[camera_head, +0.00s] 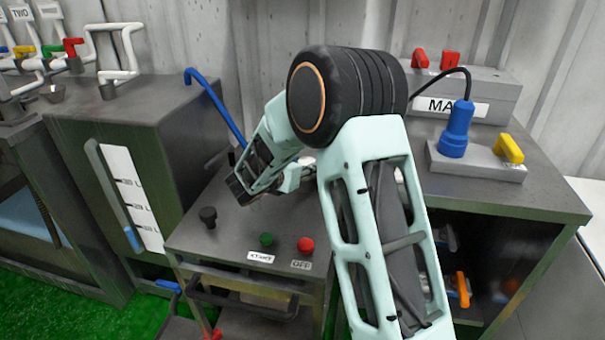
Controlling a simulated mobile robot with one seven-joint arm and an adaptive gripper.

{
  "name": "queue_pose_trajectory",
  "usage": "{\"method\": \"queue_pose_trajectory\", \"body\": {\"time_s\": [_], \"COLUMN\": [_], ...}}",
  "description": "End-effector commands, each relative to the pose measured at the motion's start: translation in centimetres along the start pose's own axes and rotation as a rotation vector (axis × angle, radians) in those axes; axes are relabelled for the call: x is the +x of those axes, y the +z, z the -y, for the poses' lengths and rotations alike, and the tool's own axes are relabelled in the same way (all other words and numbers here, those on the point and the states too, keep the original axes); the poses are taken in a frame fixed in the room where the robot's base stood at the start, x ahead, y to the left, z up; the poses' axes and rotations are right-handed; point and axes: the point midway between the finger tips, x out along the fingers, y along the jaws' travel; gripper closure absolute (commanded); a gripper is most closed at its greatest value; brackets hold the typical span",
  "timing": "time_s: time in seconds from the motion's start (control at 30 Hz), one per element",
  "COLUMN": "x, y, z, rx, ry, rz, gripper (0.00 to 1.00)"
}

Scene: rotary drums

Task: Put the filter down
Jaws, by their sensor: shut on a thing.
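My arm rises from the bottom of the view to a black elbow drum, and its pale green forearm bends down to the left over the machine in the middle. I cannot make out my gripper's fingers; the end of the arm is hidden behind my own links. No filter can be made out in this view, and whatever the gripper holds is hidden. The dark top of the middle machine (208,238) lies below the forearm.
At right, a blue plug (457,130) stands on a grey block on a cabinet. Another cabinet (150,110) stands at left.

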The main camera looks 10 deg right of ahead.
Motion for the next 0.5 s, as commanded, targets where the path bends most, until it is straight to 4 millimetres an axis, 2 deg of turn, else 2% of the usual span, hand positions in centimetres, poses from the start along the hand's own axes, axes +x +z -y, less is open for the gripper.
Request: {"method": "queue_pose_trajectory", "body": {"time_s": [0.03, 0.1, 0.5], "x": [0.53, 0.74, 0.85], "y": [-1.19, -1.54, -1.80], "z": [0.00, -0.01, -0.03], "rx": [0.000, 0.001, 0.001], "ry": [0.001, 0.003, 0.004], "rz": [0.000, 0.001, 0.002], "gripper": [0.92, 0.92, 0.92]}}
